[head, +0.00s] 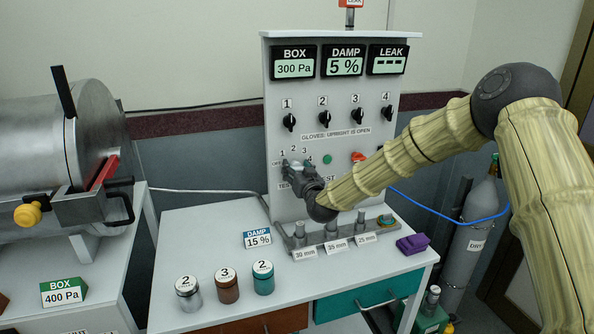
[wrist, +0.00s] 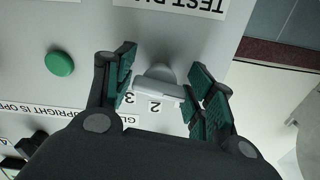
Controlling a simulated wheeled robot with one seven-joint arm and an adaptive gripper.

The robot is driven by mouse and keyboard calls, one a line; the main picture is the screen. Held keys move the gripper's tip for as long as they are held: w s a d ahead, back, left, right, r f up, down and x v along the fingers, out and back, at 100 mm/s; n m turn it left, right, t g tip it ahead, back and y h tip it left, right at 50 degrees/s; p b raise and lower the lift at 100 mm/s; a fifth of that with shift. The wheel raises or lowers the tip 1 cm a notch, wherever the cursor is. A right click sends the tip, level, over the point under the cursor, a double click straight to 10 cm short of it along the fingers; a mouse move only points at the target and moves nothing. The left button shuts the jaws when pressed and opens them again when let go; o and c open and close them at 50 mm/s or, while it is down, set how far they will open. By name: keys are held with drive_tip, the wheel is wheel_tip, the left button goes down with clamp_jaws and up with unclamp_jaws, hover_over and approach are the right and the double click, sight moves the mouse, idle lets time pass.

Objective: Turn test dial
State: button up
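The test dial is a pale grey knob with a bar-shaped grip, low on the upright panel (head: 342,87). In the wrist view the dial (wrist: 160,88) sits between my two green-padded fingers, its bar lying across the gap. The numbers 2 and 3 show upside down beside it. My gripper (wrist: 162,90) is open around the dial, one finger on each side; I cannot tell whether a pad touches it. In the head view my gripper (head: 296,169) covers most of the dial at the panel's lower left. Which number the dial points to is unclear.
A green button (head: 327,159) and a red knob (head: 357,157) are right of the dial. Several black knobs are above it. Posts on a rail (head: 332,243), labelled jars and a purple block (head: 412,244) stand on the bench below. A steel chamber (head: 60,135) is at left.

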drive_tip(key=c, duration=0.5)
drive_tip(key=shift+f+m+b, duration=0.1)
drive_tip(key=shift+m+b, duration=0.2)
drive_tip(key=shift+b, duration=0.05)
drive_tip(key=shift+f+m+b, duration=0.15)
drive_tip(key=shift+m+b, duration=0.75)
drive_tip(key=shift+b, duration=0.05)
drive_tip(key=m+b, duration=0.7)
drive_tip(key=m, duration=0.1)
drive_tip(key=shift+m+b, duration=0.35)
drive_tip(key=shift+m, duration=0.05)
drive_tip(key=shift+r+m+b, duration=0.15)
drive_tip(key=shift+m+b, duration=0.7)
drive_tip(key=shift+m, duration=0.3)
drive_tip(key=shift+r+m+b, duration=0.15)
drive_tip(key=shift+m+b, duration=0.65)
drive_tip(key=shift+m, duration=0.35)
drive_tip(key=shift+r, duration=0.1)
